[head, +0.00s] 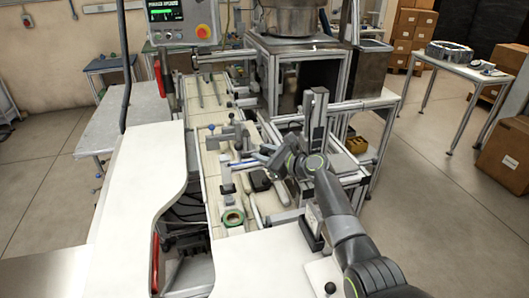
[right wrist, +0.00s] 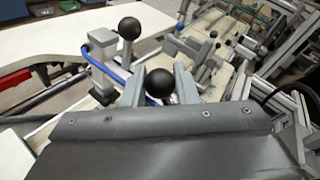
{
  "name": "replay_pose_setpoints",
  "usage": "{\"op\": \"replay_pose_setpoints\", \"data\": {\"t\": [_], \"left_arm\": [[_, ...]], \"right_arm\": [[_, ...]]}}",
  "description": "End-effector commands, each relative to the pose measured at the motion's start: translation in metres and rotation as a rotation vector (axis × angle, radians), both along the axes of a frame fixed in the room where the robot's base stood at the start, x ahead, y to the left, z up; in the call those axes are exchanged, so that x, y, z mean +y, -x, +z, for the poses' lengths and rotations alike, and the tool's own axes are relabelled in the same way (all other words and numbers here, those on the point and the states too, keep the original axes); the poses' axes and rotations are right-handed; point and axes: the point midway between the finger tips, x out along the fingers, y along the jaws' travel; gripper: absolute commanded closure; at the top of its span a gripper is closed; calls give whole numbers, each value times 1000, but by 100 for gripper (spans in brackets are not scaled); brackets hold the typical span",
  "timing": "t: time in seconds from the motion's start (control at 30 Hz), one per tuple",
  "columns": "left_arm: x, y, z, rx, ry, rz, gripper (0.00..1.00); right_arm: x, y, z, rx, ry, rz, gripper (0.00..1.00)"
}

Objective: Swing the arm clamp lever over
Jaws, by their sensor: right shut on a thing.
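My right gripper (head: 262,156) reaches over the narrow machine bench from the right in the head view. In the right wrist view its two grey fingers stand on either side of a black ball knob (right wrist: 160,83), which looks like the knob of the arm clamp lever. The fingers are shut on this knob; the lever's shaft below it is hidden. A second black ball knob (right wrist: 129,28) on a grey stem stands apart, beyond and left of the fingers. A blue hose (right wrist: 108,68) runs close to the left finger. My left gripper is not in view.
A grey upright post (head: 225,180) stands left of the gripper. A white worktop (head: 139,190) lies to the left, and a metal frame (head: 318,115) rises just behind the gripper.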

Motion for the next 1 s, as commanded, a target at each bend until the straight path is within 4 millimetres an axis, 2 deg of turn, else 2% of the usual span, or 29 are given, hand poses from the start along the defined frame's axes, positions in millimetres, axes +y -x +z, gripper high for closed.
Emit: {"op": "replay_pose_setpoints", "data": {"t": [0.07,0.1,0.23,0.67,1.0], "left_arm": [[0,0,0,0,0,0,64],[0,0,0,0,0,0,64],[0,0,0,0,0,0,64],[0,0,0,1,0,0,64],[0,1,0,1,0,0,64]], "right_arm": [[1,2,-4,9,-1,4,100],[1,2,-4,10,-2,4,70],[1,1,-3,7,-2,3,53],[-5,4,0,2,-1,1,52],[-35,29,7,1,-1,0,52]]}}
